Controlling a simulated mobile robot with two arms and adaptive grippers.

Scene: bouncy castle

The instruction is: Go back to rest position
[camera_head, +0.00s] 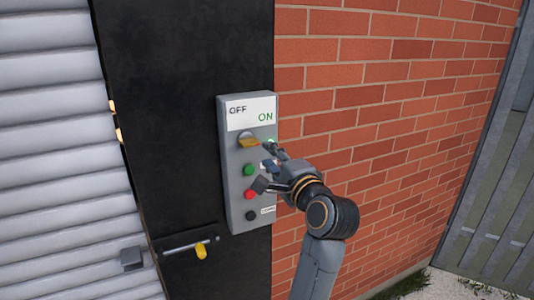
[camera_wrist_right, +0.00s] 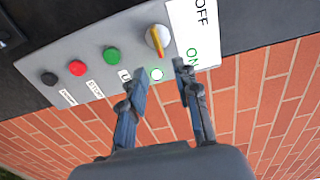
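My right gripper (camera_head: 264,167) is in front of the grey control box (camera_head: 236,215), its fingers spread and nothing between them. In the right wrist view the open fingertips (camera_wrist_right: 157,75) are on either side of a small lit round lamp with a green rim (camera_wrist_right: 157,74); whether they touch the box I cannot tell. The box carries an OFF/ON label (camera_head: 250,111), a yellow-handled rotary switch (camera_head: 247,141), a green button (camera_head: 249,170), a red button (camera_head: 249,195) and a black button (camera_head: 251,216). My left gripper is not in view.
The box is on a black post (camera_head: 185,120) beside a red brick wall (camera_head: 390,110). A grey roller shutter (camera_head: 60,130) is at left, with a yellow-handled latch (camera_head: 201,251) low on the post. A grey slatted panel (camera_head: 495,190) stands at right.

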